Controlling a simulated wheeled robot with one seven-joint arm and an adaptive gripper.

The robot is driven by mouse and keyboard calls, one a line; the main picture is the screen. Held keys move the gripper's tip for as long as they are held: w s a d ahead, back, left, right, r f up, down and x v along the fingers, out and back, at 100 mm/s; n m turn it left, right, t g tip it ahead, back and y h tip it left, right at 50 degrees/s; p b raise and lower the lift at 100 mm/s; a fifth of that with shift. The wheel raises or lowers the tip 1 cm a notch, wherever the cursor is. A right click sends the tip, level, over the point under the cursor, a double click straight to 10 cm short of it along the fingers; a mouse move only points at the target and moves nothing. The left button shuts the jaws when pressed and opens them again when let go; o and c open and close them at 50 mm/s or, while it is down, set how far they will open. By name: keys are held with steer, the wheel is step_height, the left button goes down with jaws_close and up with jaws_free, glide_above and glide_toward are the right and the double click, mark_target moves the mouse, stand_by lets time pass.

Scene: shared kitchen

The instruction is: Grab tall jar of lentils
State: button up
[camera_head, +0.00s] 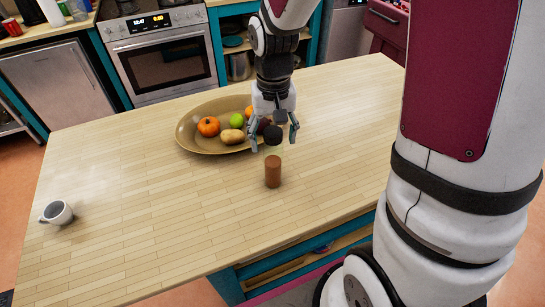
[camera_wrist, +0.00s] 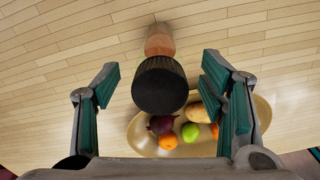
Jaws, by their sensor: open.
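A tall jar (camera_head: 273,172) with a reddish-brown body and a dark, round lid stands upright on the wooden island top. My gripper (camera_head: 272,140) is open above it, with its fingers apart and pointing down near the lid. In the wrist view, the jar's black lid (camera_wrist: 160,88) lies between and ahead of the open fingers of my gripper (camera_wrist: 160,95), and the brown body (camera_wrist: 159,42) shows beyond it. Nothing is held. Whether the fingers touch the lid cannot be told.
A tan oval bowl (camera_head: 190,141) of fruit and vegetables sits just behind the jar, close to my gripper. A white mug (camera_head: 57,212) stands at the far left of the wooden island top (camera_head: 150,215). The island's front and left middle are clear.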

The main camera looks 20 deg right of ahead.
mark_target(273, 160)
steer(key=shift+w+f, duration=0.15)
steer(key=shift+f, duration=2.05)
jaws_close()
